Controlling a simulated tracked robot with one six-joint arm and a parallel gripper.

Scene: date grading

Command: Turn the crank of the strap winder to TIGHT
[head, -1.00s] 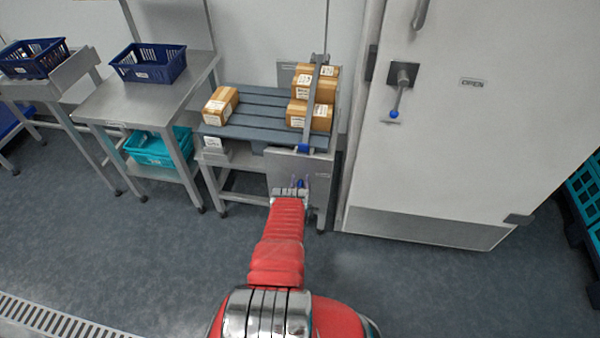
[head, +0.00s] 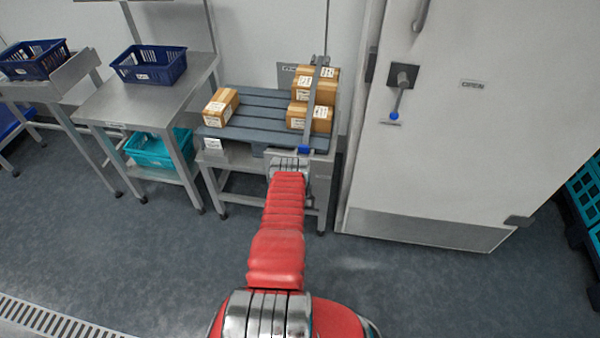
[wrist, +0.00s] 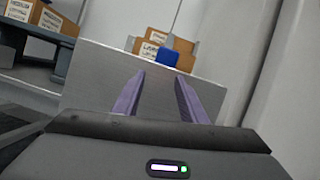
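The strap winder's grey panel (head: 322,172) is on the front right of the packing stand, with a strap (head: 312,100) rising over the boxes. A blue piece (head: 303,148) sits at the panel's top edge; a blue piece also shows in the wrist view (wrist: 167,57), just beyond the fingertips. My gripper (wrist: 160,80) is open, its two lavender fingers apart with nothing seen between them, in front of the panel. In the head view my wrist covers the lower panel. I cannot make out the crank or a TIGHT mark.
Cardboard boxes (head: 309,119) stand on the slatted stand (head: 262,122), with one box (head: 221,107) at its left. A steel table (head: 170,92) with a blue crate (head: 149,63) is to the left. A white door (head: 450,140) is close on the right. The floor in front is clear.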

